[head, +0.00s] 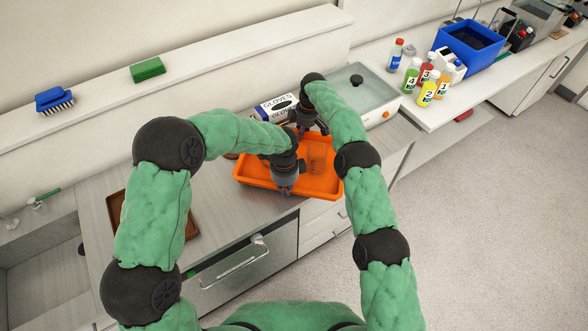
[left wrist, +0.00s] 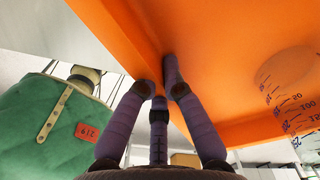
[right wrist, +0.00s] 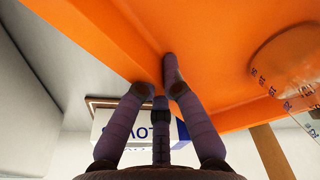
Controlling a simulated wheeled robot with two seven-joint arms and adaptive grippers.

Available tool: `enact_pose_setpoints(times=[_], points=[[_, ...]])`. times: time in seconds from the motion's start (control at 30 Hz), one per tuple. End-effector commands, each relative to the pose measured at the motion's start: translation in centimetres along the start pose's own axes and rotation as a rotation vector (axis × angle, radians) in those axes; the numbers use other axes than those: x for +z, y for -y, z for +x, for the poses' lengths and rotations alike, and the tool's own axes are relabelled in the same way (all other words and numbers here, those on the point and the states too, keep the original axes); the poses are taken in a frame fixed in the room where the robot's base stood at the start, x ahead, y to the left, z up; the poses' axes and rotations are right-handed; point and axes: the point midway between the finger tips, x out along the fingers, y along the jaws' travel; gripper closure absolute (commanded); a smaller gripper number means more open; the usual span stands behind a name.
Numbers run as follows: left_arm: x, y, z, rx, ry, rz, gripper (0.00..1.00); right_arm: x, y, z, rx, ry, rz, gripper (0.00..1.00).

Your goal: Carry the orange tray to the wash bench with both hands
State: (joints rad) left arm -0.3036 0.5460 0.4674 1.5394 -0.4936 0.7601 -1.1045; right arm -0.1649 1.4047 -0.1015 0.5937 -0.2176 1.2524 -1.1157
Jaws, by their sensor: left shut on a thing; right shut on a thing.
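The orange tray (head: 320,182) is over the grey counter (head: 240,205), below the middle of the head view. I cannot tell whether it touches the counter. A clear graduated beaker (head: 316,158) is in it, also in the left wrist view (left wrist: 285,80) and right wrist view (right wrist: 290,70). My left gripper (head: 285,189) is shut on the tray's near wall, its fingers on both sides of it (left wrist: 160,85). My right gripper (head: 303,131) is shut on the far wall (right wrist: 160,85). I cannot tell which surface is the wash bench.
A glove box (head: 276,107) stands just behind the tray, beside a lidded glass-topped unit (head: 358,85). A brown tray (head: 190,222) lies on the counter at left. Numbered bottles (head: 427,92) and a blue crate (head: 468,52) stand at right. Open floor (head: 480,200) lies at right.

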Motion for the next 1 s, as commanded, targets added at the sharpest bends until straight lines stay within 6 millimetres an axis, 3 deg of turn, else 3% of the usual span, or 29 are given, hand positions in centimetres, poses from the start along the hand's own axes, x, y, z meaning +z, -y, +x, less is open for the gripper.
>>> enact_pose_setpoints(times=[0.4, 0.43, 0.5, 0.87, 1.0], points=[[0.0, -0.2, 2.0, 0.007, 0.001, 0.001, 1.0, 0.3, -0.3, 1.5, 0.01, -0.003, 0.002, 1.0], [0.0, -0.3, 1.9, 0.009, 0.001, 0.001, 0.83, 0.3, -0.2, 1.5, 0.008, -0.002, 0.001, 0.83], [0.0, -0.3, 1.8, 0.008, 0.001, 0.001, 0.68, 0.3, -0.2, 1.4, 0.007, -0.002, 0.001, 0.68], [0.0, -0.1, 1.5, 0.002, 0.0, 0.0, 0.68, 0.2, -0.1, 1.6, 0.002, -0.001, 0.0, 0.68], [0.0, 0.1, 0.1, -0.002, 0.0, -0.001, 0.68, 0.2, 0.0, 1.6, 0.001, 0.0, 0.0, 0.68]])
